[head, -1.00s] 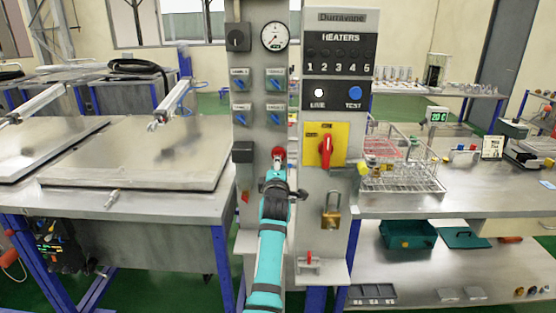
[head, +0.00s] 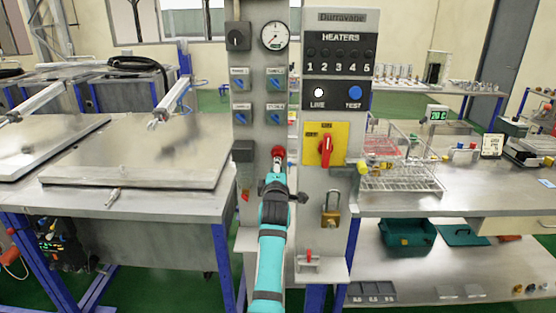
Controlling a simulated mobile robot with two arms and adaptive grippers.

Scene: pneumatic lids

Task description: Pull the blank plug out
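A round red piece (head: 278,152) with a paler part under it sits on the left grey panel, below the blue-handled valves. I cannot tell if it is the blank plug or a knob. One teal arm of mine rises from the bottom edge, slightly left of centre, and I take it as my left. Its gripper (head: 275,181) is just below the red piece in the picture. The wrist hides its fingers, so I cannot tell if they touch anything or are open. My other gripper is out of view.
The right panel carries a red rotary switch (head: 326,149) on a yellow plate, a brass padlock (head: 331,208) and a small red fitting (head: 309,258) on a ledge. A wire rack (head: 405,178) stands on the right bench. Flat metal lids (head: 135,150) lie left.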

